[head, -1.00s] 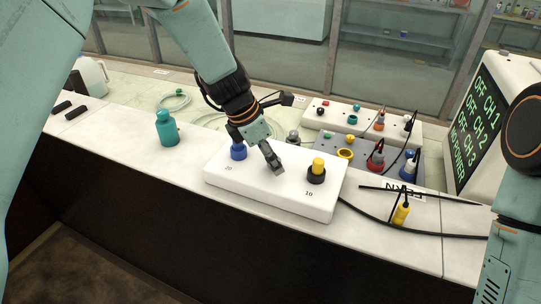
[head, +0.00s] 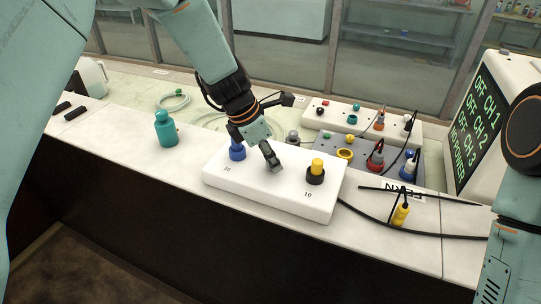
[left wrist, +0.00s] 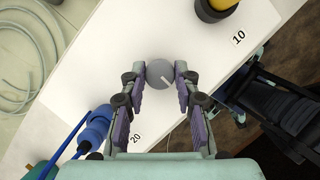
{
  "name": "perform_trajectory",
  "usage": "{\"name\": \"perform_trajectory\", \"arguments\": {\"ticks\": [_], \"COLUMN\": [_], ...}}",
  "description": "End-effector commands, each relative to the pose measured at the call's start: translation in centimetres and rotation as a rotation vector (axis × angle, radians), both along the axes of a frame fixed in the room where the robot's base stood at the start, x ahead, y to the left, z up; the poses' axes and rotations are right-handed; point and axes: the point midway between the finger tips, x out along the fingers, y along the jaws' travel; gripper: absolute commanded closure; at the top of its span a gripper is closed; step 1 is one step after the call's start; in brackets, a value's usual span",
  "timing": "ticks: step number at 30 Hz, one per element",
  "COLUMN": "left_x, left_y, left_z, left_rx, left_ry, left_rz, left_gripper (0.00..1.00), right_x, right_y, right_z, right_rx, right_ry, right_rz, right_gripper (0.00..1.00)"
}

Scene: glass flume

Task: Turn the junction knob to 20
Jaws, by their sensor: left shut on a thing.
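The junction box (head: 250,184) is a white block on the bench, with a 20 label at its left end and a 10 label at its right. In the left wrist view, the round grey knob (left wrist: 160,73) has a white pointer line slanting to the lower right, toward neither printed number. My left gripper (left wrist: 160,80) is shut on the knob, one finger on each side. In the head view my left gripper (head: 272,160) points down at the box's middle and hides the knob. My right gripper is out of view; only part of that arm shows.
A blue plug (head: 238,151) stands near the 20 and a yellow plug in a black socket (head: 316,172) near the 10. A teal bottle (head: 166,130) stands left. Dark cables, a yellow plug (head: 401,214) and a channel display (head: 477,120) lie right.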

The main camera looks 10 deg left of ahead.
Motion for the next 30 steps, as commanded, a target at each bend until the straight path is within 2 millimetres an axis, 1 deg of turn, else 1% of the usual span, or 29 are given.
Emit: {"name": "perform_trajectory", "arguments": {"ticks": [5, 11, 15, 21, 30], "left_x": [0.0, 0.1, 0.2, 0.3, 0.5], "left_y": [0.1, 0.1, 0.1, 0.1, 0.1], "left_z": [0.1, 0.3, 0.3, 0.2, 0.0], "left_rx": [-0.001, -0.002, -0.002, -0.003, 0.0], "left_ry": [0.003, 0.002, 0.003, 0.002, 0.0], "left_rz": [-0.062, -0.202, -0.333, -0.525, -0.811], "left_gripper": [1.0, 1.0, 1.0, 1.0, 1.0], "right_x": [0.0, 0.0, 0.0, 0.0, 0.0], "right_y": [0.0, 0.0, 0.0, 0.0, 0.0], "right_z": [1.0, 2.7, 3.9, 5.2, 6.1], "right_rx": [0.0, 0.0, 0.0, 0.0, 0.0], "right_ry": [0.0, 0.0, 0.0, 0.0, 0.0], "right_rz": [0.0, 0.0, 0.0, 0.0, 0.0], "right_gripper": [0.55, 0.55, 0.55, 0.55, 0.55]}}
